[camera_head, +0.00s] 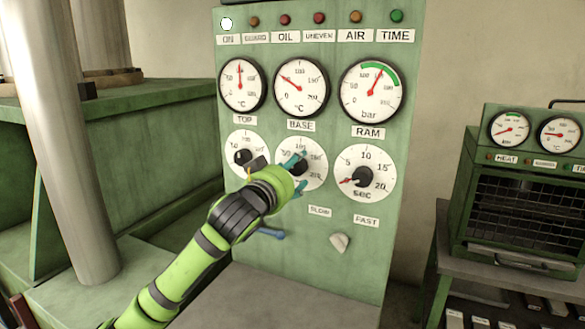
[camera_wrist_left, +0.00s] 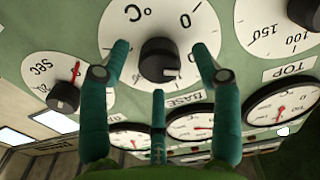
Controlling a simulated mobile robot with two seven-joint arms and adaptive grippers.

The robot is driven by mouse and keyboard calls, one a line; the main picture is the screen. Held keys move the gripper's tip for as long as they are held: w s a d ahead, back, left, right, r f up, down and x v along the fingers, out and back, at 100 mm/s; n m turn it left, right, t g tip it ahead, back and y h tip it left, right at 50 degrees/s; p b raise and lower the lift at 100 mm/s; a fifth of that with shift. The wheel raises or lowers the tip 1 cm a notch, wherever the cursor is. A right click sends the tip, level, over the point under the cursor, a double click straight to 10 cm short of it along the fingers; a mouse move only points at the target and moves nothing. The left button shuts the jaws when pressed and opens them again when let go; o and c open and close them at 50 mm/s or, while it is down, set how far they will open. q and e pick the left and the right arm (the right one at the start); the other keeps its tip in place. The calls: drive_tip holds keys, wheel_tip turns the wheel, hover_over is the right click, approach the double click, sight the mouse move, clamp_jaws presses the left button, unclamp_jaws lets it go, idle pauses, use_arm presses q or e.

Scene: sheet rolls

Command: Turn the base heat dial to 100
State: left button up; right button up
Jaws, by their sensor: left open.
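The base heat dial (camera_head: 317,172) is a round white scale with a black knob, below the BASE label in the middle of the green panel. In the head view my left gripper (camera_head: 297,172) covers its centre and left part. In the left wrist view the dial face (camera_wrist_left: 205,28) appears upside down, with the black knob (camera_wrist_left: 158,56) near its middle and a small white mark on it. The teal fingers of my left gripper (camera_wrist_left: 160,68) are spread open around the knob, with gaps visible on either side. The knob's exact reading is not legible. My right gripper is out of view.
The TOP dial (camera_head: 239,146) is close left and the red-pointer seconds dial (camera_head: 366,154) is right. The BASE gauge (camera_head: 301,87) is above. A blue lever (camera_head: 270,233) and a pale SLOW/FAST knob (camera_head: 340,242) sit below. A rack machine (camera_head: 520,200) stands right.

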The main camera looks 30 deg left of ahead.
use_arm(q)
drive_tip(key=c, duration=1.1)
drive_tip(key=shift+c, duration=0.2)
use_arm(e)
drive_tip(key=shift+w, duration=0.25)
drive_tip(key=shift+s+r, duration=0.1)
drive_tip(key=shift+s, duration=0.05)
use_arm(q)
drive_tip(key=m+p, duration=0.2)
drive_tip(key=m, duration=0.1)
drive_tip(key=m+p, duration=0.1)
drive_tip(key=shift+r+m, duration=0.25)
drive_tip(key=shift+m, duration=0.05)
drive_tip(key=m+p, duration=0.3)
drive_tip(key=m, duration=0.1)
drive_tip(key=shift+f+m+p, duration=0.1)
drive_tip(key=shift+m+p, duration=0.8)
drive_tip(key=shift+m, duration=0.6)
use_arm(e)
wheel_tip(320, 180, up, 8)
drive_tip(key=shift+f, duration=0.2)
